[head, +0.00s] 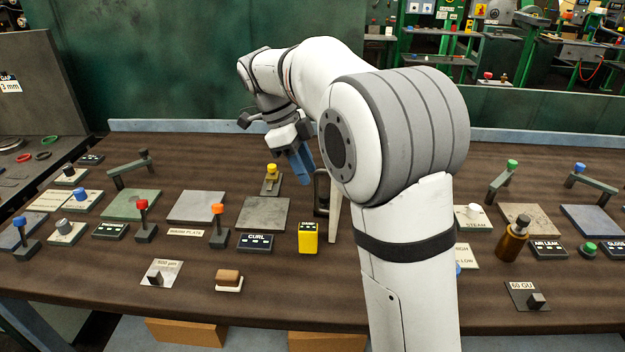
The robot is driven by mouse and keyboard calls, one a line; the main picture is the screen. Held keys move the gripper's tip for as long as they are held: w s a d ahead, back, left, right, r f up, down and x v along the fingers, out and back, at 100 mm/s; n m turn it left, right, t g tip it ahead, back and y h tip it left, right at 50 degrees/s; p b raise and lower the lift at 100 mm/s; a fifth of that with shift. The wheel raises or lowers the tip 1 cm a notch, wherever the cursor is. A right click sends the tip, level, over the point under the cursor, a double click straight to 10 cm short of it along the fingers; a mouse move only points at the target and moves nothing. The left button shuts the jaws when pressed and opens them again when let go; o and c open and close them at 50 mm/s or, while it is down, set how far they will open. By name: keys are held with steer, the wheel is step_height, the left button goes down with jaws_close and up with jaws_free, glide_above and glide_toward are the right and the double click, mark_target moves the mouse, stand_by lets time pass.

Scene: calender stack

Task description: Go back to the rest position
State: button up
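My gripper (299,163) hangs at the end of my white arm, above the back middle of the dark wooden bench (190,287). Its blue-grey fingers point down and to the right, close to a yellow-knobbed lever (271,178). I cannot tell whether it touches anything, and the gap between the fingers does not show clearly. My arm hides part of the bench right of the middle.
Several levers and plates cover the bench, including a red-knobbed lever (142,220), an orange-knobbed lever (218,225) and a yellow block (308,237). A brown bottle (512,240) stands at the right. A brown-topped block (229,280) lies near the front. A green panel (165,65) rises behind.

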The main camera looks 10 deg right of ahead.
steer(key=shift+w+a+r, duration=0.1)
steer(key=shift+a+r, duration=0.15)
steer(key=shift+r, duration=0.4)
